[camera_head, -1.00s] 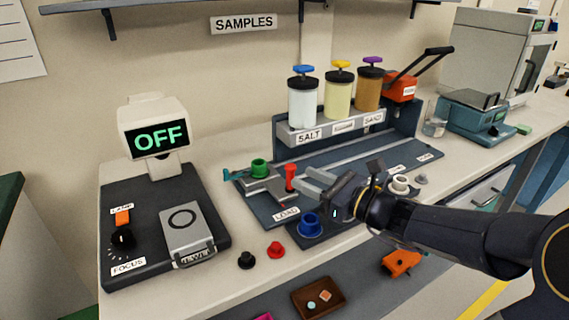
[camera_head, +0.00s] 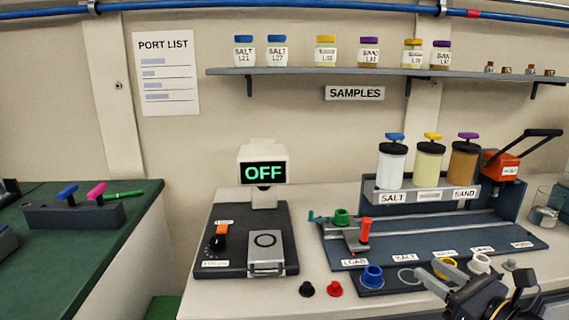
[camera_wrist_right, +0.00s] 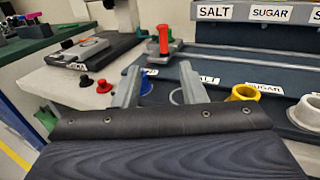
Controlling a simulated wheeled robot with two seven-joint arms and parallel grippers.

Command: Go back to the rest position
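My right gripper (camera_head: 432,274) is low at the bottom right of the head view, in front of the bench, with its arm partly cut off by the frame edge. In the right wrist view its two fingers (camera_wrist_right: 158,84) stand apart with nothing between them. The blue ring-shaped cup (camera_head: 371,276) is left of the gripper in the head view and shows partly behind the fingers in the wrist view. My left gripper shows in neither view.
The bench holds the device reading OFF (camera_head: 264,173), the rail with a red-handled slider (camera_head: 364,234), and salt, sugar and sand dispensers (camera_head: 428,162). Black (camera_head: 306,289) and red (camera_head: 335,289) knobs lie at the front edge. A green table (camera_head: 110,235) stands left; a shelf (camera_head: 300,71) hangs above.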

